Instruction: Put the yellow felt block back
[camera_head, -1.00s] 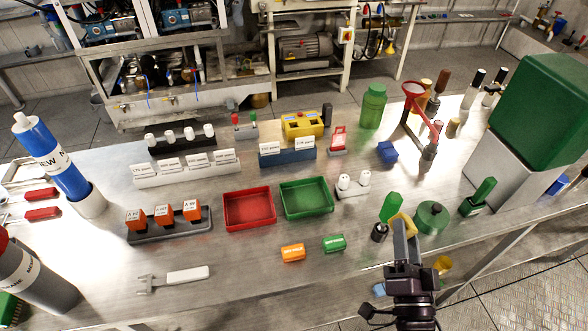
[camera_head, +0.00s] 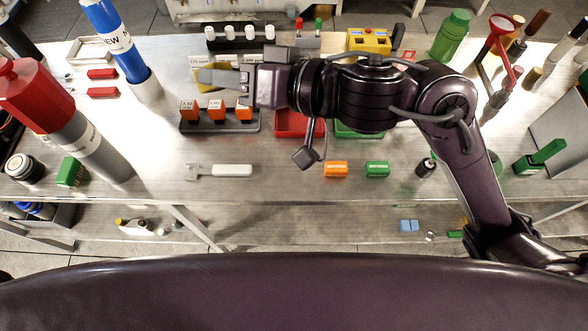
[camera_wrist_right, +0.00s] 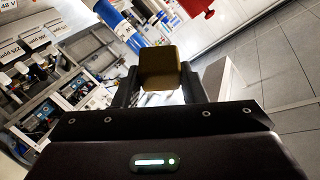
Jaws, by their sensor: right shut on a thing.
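My right gripper (camera_head: 212,77) is shut on the yellow felt block (camera_wrist_right: 160,67). In the right wrist view the block sits between the two fingers. In the head view my arm reaches across from the right, and only a yellowish bit of the block (camera_head: 207,88) shows by the fingers. The gripper is over the left part of the table, above and behind the rack of orange blocks. The block's home place cannot be told from these frames. My left gripper is not in view.
The orange-block rack (camera_head: 219,125) is close below the gripper. A blue cylinder (camera_head: 113,40) stands to its left. A black rack of white-capped bottles (camera_head: 240,43) is behind. My arm partly hides the red tray (camera_head: 290,124) and green tray (camera_head: 357,132). Bare table surrounds the white tool (camera_head: 220,170).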

